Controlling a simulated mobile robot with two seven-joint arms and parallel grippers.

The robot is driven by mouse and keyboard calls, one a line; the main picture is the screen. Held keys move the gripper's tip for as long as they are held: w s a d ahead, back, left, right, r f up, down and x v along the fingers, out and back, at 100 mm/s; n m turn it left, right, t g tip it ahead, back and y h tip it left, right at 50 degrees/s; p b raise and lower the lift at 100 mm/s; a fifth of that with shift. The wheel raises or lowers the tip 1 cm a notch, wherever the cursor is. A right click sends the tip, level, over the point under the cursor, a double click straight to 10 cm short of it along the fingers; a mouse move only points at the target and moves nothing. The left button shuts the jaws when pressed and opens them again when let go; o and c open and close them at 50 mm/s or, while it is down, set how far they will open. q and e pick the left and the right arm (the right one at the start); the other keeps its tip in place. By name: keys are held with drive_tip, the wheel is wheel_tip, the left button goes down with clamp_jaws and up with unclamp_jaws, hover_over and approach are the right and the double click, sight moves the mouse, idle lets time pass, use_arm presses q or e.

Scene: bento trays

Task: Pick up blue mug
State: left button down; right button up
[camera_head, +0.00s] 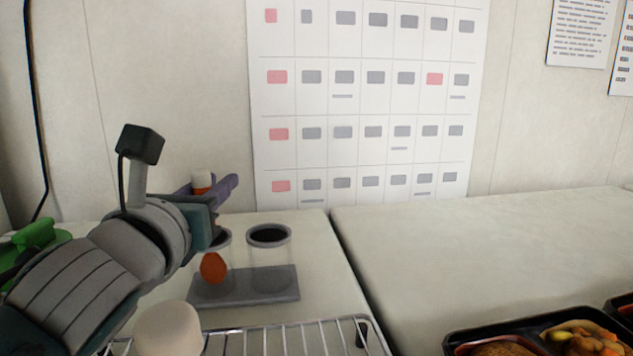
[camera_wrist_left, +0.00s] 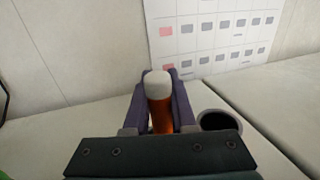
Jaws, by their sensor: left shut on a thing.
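No blue mug shows in either view. My left gripper (camera_head: 215,186) comes in from the left in the head view and is shut on an orange bottle with a white cap (camera_head: 202,181). The left wrist view shows the same bottle (camera_wrist_left: 160,112) upright between the two purple fingers of the gripper (camera_wrist_left: 162,90). In the head view the gripper is above a grey holder (camera_head: 245,285) with two cylinders. The right cylinder (camera_head: 269,250) has a dark opening. The left one is partly hidden by my gripper, with an orange-red oval (camera_head: 213,267) on or in it. My right gripper is not in view.
A wire rack (camera_head: 290,338) stands at the front, with a pale rounded object (camera_head: 168,330) by it. A green object (camera_head: 35,236) is at far left. Black food trays (camera_head: 460,340) are at lower right. The right worktop (camera_head: 480,245) is clear behind them.

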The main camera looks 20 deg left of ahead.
use_arm(q)
drive_tip(key=c, duration=0.7)
unclamp_jaws()
drive_tip(key=shift+f, duration=0.1)
drive_tip(key=shift+c, duration=0.2)
